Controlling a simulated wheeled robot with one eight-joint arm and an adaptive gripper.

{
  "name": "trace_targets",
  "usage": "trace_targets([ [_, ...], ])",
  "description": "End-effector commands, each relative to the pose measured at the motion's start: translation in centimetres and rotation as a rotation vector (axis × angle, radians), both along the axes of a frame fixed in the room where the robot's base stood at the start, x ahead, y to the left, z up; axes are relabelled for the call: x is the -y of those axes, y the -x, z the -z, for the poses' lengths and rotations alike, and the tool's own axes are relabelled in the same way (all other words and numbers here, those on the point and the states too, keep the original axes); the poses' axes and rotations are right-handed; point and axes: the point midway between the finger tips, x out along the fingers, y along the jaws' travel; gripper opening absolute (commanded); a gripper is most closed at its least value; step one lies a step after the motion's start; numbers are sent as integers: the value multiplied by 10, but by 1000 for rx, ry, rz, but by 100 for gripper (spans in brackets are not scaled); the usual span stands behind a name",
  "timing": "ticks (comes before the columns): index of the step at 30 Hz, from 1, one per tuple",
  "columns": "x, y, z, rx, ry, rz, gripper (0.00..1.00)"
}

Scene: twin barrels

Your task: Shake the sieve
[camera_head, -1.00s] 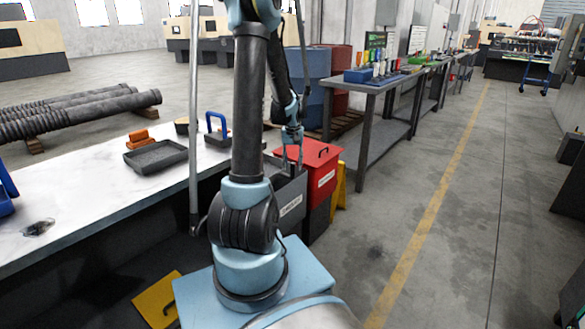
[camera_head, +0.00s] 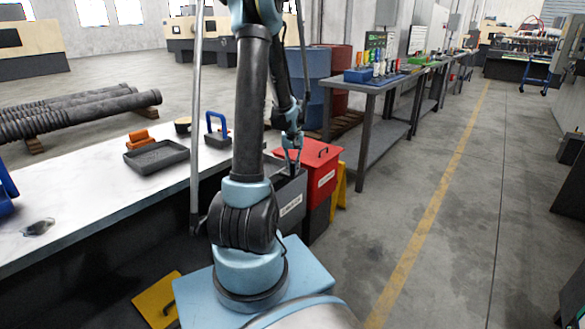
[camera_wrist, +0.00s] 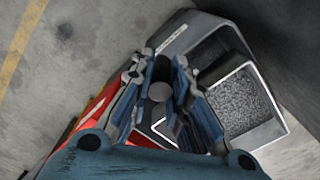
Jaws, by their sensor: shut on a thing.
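My gripper (camera_wrist: 160,95) is shut on a dark, round-topped handle (camera_wrist: 158,92) in the wrist view. The sieve (camera_wrist: 262,130) shows to the right of the fingers as a square frame with grey grains in it. It lies at the open top of a grey bin (camera_wrist: 185,33), and the fingers hide part of it. In the head view my gripper (camera_head: 291,162) points down at the top of the labelled grey bin (camera_head: 291,205). The sieve is not clearly visible there.
A red lidded bin (camera_head: 322,175) stands close beside the grey bin, with a yellow sign (camera_head: 340,187) behind. A white bench (camera_head: 90,205) at left holds a black tray (camera_head: 156,157) and tools. A grey table (camera_head: 372,90) stands behind. The aisle at right is clear.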

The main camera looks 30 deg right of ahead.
Motion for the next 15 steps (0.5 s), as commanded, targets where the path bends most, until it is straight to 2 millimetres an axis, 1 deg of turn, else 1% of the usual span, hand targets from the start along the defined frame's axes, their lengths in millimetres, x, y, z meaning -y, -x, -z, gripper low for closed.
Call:
trace_targets([
  [5, 14, -8, 0, 2, -1, 1, 0],
  [12, 52, -24, 0, 3, -1, 0, 0],
  [15, 59, -27, 0, 3, -1, -1, 0],
])
